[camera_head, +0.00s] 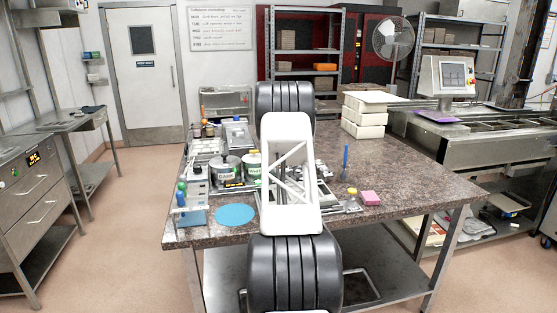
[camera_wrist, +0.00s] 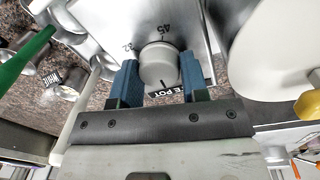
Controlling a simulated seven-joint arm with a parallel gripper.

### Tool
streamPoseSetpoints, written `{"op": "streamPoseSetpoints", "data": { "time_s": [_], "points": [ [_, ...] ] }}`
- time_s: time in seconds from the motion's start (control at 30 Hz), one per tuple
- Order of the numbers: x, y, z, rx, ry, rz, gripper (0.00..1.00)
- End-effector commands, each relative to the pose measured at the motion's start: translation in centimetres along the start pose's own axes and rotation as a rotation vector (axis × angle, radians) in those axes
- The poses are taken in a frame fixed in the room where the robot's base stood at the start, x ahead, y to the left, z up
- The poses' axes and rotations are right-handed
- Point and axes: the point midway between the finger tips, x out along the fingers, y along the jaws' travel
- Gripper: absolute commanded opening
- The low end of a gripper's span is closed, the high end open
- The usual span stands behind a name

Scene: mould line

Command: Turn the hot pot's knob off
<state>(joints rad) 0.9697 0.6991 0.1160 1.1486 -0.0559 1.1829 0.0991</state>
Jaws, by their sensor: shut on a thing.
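A round grey knob (camera_wrist: 158,64) is in the upper middle of the wrist view, on a light panel. The numbers 45 and 32 are printed around it. A dark label below it reads "E POT", its start hidden by a finger. My gripper (camera_wrist: 159,72) has its two blue fingers on either side of the knob and is shut on it. In the head view, a pot labelled DARK (camera_head: 225,170) and a green-labelled pot (camera_head: 252,165) stand on the table. My arm hides the gripper and knob there.
In the wrist view, a large pale rounded object (camera_wrist: 275,45) is close on the right, and a green handle (camera_wrist: 25,58) is on the left.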

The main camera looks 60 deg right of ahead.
Motion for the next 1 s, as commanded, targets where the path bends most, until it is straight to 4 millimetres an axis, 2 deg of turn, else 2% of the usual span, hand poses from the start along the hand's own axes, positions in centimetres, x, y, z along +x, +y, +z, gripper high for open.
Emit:
{"op": "streamPoseSetpoints", "data": {
  "time_s": [0.2,0.67,0.7,0.8,0.83,1.0],
  "points": [
    [-0.07,0.03,-0.04,-0.067,0.005,0.0,0.17],
    [-0.12,0.03,-0.05,-0.082,0.006,0.0,0.18],
    [-0.12,0.03,-0.05,-0.081,0.006,0.0,0.47],
    [-0.1,0.03,-0.04,-0.081,0.006,0.0,0.63],
    [-0.09,0.02,-0.04,-0.081,0.006,0.0,0.67],
    [-0.06,0.01,-0.02,-0.081,0.005,0.0,0.67]
  ]
}}
